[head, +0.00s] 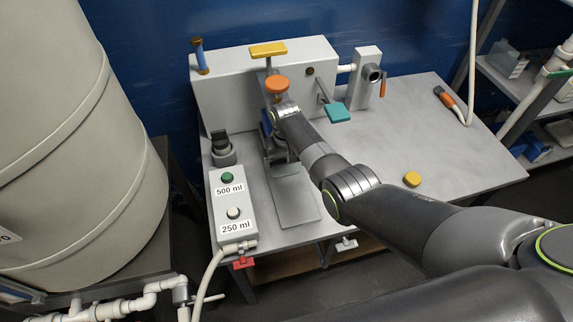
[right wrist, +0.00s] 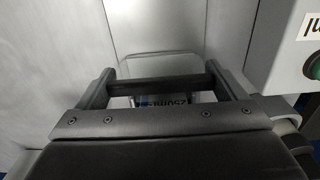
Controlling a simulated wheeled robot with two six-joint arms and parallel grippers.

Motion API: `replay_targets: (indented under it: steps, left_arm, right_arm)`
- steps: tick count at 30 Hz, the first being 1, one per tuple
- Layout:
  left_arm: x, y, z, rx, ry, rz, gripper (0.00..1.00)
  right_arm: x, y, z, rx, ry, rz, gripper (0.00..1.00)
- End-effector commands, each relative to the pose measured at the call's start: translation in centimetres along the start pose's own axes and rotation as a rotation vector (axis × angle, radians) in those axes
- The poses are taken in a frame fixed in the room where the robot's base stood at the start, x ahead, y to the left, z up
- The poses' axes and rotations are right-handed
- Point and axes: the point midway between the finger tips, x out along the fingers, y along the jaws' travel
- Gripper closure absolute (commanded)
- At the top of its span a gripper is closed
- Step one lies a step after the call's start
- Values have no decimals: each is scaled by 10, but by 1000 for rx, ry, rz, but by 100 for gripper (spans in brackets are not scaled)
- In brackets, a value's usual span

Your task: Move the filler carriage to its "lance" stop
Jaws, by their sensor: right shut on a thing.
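The filler stands at the back of the grey bench, with a long grey housing (head: 225,95). A yellow T-handle (head: 268,50) is on its top and an orange knob (head: 277,85) is in front. I cannot tell for certain which part is the carriage, and I see no readable "lance" mark. My right gripper (head: 272,147) is low in front of the housing, largely hidden by its own wrist. A pale glassy piece with partly hidden lettering (right wrist: 165,100) shows behind the bar. My left gripper is not in view.
A button box (head: 217,205) marked 500 ml and 250 ml stands at the bench's left front. A teal paddle (head: 337,112) and a grey post with an orange lever (head: 366,75) are right of my wrist.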

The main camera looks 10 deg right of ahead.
Motion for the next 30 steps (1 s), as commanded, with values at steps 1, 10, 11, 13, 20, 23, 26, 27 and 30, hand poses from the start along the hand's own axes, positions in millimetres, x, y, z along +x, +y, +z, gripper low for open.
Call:
replay_targets:
  steps: [1,10,11,13,20,23,26,27,30]
  left_arm:
    - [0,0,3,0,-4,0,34]
    - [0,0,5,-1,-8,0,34]
    - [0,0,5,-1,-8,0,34]
    - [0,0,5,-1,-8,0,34]
    - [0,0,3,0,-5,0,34]
    - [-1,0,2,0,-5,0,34]
    - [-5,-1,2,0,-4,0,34]
    - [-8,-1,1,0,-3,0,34]
    - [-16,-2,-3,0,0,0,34]
  right_arm:
    - [-2,0,-3,0,12,1,50]
    - [-3,1,-4,0,15,1,1]
    - [-3,1,-4,0,15,1,0]
    - [-3,1,-4,0,13,1,0]
    - [-2,0,-2,0,9,1,0]
    - [-2,0,-2,0,8,0,0]
    - [-3,0,2,0,6,0,0]
    - [-4,0,4,0,6,0,0]
    - [-5,0,12,1,5,0,0]
